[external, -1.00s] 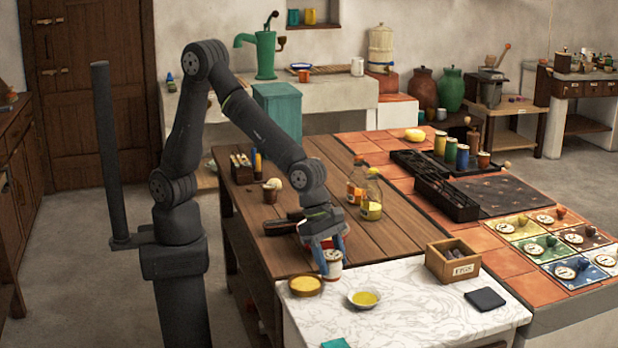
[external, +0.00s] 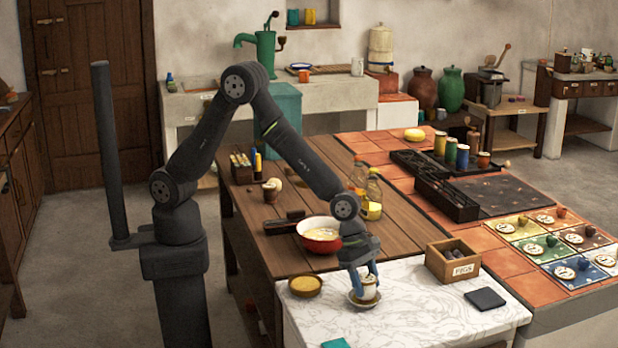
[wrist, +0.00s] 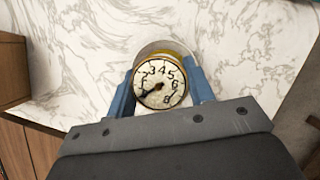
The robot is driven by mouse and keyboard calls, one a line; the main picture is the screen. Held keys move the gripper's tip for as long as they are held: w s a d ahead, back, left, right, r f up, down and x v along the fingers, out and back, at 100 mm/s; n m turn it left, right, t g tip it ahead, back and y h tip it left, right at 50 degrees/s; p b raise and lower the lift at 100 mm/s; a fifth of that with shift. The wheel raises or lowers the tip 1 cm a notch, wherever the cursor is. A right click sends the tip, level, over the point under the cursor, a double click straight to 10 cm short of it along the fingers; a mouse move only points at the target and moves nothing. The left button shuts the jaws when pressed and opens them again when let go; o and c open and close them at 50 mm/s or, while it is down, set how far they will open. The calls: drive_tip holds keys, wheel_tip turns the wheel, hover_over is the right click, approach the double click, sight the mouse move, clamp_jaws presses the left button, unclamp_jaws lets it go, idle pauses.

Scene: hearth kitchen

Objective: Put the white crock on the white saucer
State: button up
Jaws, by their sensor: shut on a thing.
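A bowl of yellow stuff (external: 305,286) stands left of the dish. A wooden fig box (external: 453,262) and a dark pad (external: 485,299) lie to the right.

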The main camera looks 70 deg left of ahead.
drive_tip(key=shift+f, duration=0.2)
drive_tip(key=o, duration=1.1)
drive_tip(key=shift+o, duration=0.2)
drive_tip(key=v, duration=1.2)
drive_tip(key=x, duration=1.2)
drive_tip(key=shift+f, duration=0.1)
wheel_tip(320, 180, up, 2)
drive_tip(key=shift+r, duration=0.75)
